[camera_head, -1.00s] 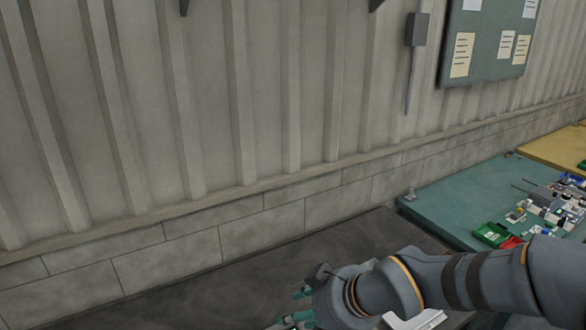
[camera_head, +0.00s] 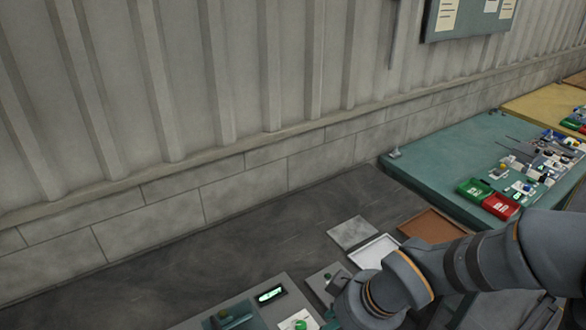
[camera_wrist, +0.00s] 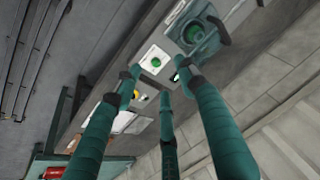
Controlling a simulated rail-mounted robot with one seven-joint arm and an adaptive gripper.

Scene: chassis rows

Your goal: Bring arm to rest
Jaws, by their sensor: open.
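My gripper (camera_wrist: 162,86) shows in the wrist view with its teal fingers spread and nothing between them. Beyond the fingertips are a panel with a round green button on a white plate (camera_wrist: 154,60) and a larger green round part in a grey-teal housing (camera_wrist: 200,36). How far the fingertips are from the panel I cannot tell. In the head view my arm (camera_head: 440,275) reaches in from the right edge, bent down at the wrist. The gripper's fingers are mostly hidden there, behind the wrist and below the frame.
In the head view a dark bench holds a small lit display (camera_head: 270,294), a white tray (camera_head: 374,252), a grey plate (camera_head: 352,233) and a brown plate (camera_head: 432,225). A wall runs behind.

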